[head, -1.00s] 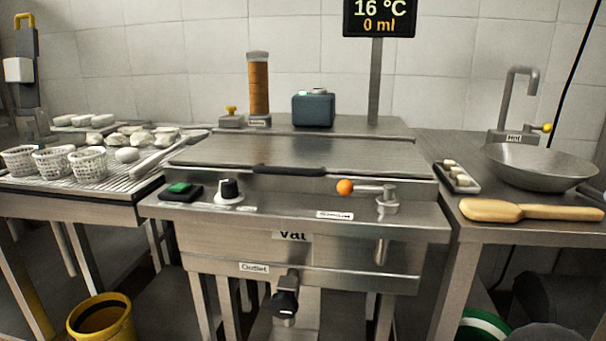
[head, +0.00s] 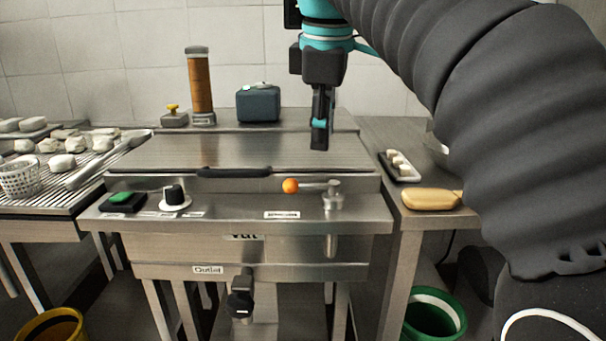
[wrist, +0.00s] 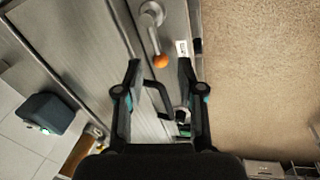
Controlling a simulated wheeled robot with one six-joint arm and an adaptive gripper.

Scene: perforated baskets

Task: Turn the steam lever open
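The steam lever (head: 312,186) is a short metal rod with an orange ball at its left end and a metal post at its right end. It lies level along the front ledge of the steel vat (head: 150,240). In the wrist view the orange ball (wrist: 160,61) shows just beyond and between my fingertips, with the post above it. My gripper (head: 319,148) points down, above and behind the lever in the head view, apart from it. In the wrist view my gripper (wrist: 160,72) has its two fingers spread with nothing between them.
A black bar handle (head: 234,172) sits on the vat front. A green button (head: 122,198) and a black-and-white knob (head: 175,197) are at left on the ledge. A metal basin, a small tray (head: 400,166) and a wooden paddle (head: 430,199) stand at right.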

